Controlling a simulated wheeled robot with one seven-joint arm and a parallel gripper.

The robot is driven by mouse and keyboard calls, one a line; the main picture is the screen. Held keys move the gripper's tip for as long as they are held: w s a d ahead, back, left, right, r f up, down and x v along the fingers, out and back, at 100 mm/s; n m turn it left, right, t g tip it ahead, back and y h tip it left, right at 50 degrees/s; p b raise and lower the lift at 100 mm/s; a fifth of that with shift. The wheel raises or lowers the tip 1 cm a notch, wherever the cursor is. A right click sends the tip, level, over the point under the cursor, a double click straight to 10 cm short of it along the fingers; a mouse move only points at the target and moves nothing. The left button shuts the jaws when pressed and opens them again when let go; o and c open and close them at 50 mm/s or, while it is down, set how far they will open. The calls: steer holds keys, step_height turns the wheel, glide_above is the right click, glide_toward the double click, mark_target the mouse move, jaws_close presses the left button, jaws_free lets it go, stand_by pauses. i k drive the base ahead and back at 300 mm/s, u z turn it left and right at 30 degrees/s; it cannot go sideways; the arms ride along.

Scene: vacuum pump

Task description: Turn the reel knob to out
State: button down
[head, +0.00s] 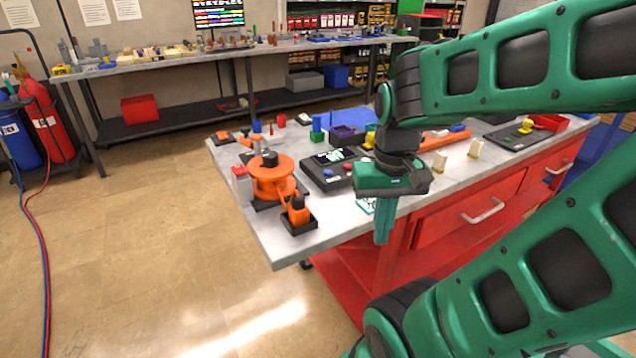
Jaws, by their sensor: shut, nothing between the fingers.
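An orange reel (272,178) stands on a dark base near the left end of the workbench. A dark round knob (269,158) sits on top of it; which way it is set cannot be told at this size. My gripper (382,240) is green, points down and is shut and empty. In the picture it is to the right of the reel and lower, at the bench's front edge, apart from the reel. My arm comes in from the right and covers part of the bench's middle.
A small orange tool in a black holder (298,214) stands in front of the reel. A dark control box with a screen (333,168) stands to its right. Several small parts fill the back of the workbench (335,228). Open floor lies left of the bench.

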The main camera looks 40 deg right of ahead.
mark_target(270, 158)
steer(key=z, duration=1.4)
steer(key=k, duration=0.7)
steer(key=u, duration=0.85)
steer(key=i, duration=1)
steer(key=z, duration=0.3)
